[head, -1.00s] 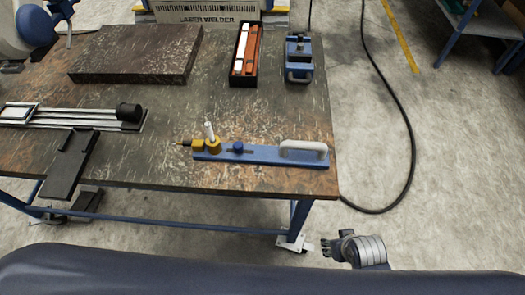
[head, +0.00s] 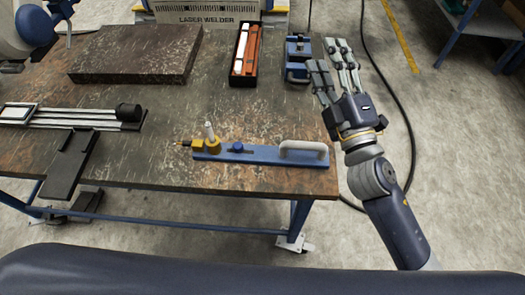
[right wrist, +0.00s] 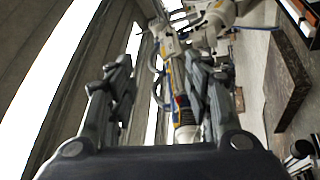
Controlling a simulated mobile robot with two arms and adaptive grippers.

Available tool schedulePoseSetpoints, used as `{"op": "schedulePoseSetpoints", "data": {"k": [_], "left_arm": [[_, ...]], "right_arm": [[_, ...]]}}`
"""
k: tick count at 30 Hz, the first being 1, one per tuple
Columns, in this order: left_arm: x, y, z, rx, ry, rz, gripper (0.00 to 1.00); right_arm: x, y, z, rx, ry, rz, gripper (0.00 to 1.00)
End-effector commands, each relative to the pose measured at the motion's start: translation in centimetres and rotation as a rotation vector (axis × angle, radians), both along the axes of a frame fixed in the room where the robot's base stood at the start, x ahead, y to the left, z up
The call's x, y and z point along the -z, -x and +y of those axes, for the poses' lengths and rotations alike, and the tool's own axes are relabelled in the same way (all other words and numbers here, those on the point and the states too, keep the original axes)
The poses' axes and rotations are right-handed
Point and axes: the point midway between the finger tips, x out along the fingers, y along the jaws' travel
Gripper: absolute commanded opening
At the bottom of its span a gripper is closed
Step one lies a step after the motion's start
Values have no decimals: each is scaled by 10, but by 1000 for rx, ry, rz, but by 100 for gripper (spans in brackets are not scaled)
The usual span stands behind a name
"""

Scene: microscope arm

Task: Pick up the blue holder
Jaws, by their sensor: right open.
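A long blue holder (head: 262,154) lies on the table near its front right edge. It has a white handle (head: 303,147) at its right end, and a yellow fitting with a white upright post at its left end. My right gripper (head: 330,52) is raised beyond the table's right edge, up and right of the holder and apart from it. Its fingers are open and empty. The right wrist view shows the open fingers (right wrist: 165,72), but I cannot make out the holder there. My left gripper is not in view.
A blue vise-like block (head: 298,58) stands at the back right, beside my right fingers in the picture. A black tray (head: 243,78) with orange and white pieces is left of it. A dark slab (head: 136,52) lies at the back left. The table's middle is clear.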

Motion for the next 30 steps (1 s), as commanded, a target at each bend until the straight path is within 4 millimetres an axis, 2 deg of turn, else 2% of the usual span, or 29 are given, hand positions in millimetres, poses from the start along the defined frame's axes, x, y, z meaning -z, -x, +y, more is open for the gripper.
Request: {"op": "schedulePoseSetpoints", "data": {"k": [1, 3, 6, 8, 10, 12, 14, 17, 20, 21, 25, 27, 30], "left_arm": [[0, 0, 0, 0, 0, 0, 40], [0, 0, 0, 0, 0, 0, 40], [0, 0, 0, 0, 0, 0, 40], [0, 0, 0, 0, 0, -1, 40], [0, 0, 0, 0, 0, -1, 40], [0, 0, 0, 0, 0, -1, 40], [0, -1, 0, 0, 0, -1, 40], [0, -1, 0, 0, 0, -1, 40], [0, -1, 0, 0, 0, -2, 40], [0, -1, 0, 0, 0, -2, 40], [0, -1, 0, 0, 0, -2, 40], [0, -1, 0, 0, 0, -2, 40], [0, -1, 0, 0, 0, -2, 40]], "right_arm": [[-21, 5, 22, -63, 102, -117, 47], [-41, 20, 55, -156, 252, -279, 47], [-51, 46, 99, -288, 481, -496, 47], [-46, 61, 122, -369, 623, -616, 47], [-31, 78, 143, -464, 798, -747, 47], [-8, 91, 156, -559, 980, -864, 47], [18, 98, 160, -644, 1142, -951, 47], [65, 100, 151, -790, 1421, -1064, 47], [110, 90, 121, -939, 1704, -1126, 47], [126, 84, 106, -999, 1809, -1136, 47], [158, 62, 51, -1164, 2097, -1114, 47], [165, 53, 26, -1228, 2203, -1087, 47], [171, 45, 4, -1289, 2294, -1052, 47]]}}
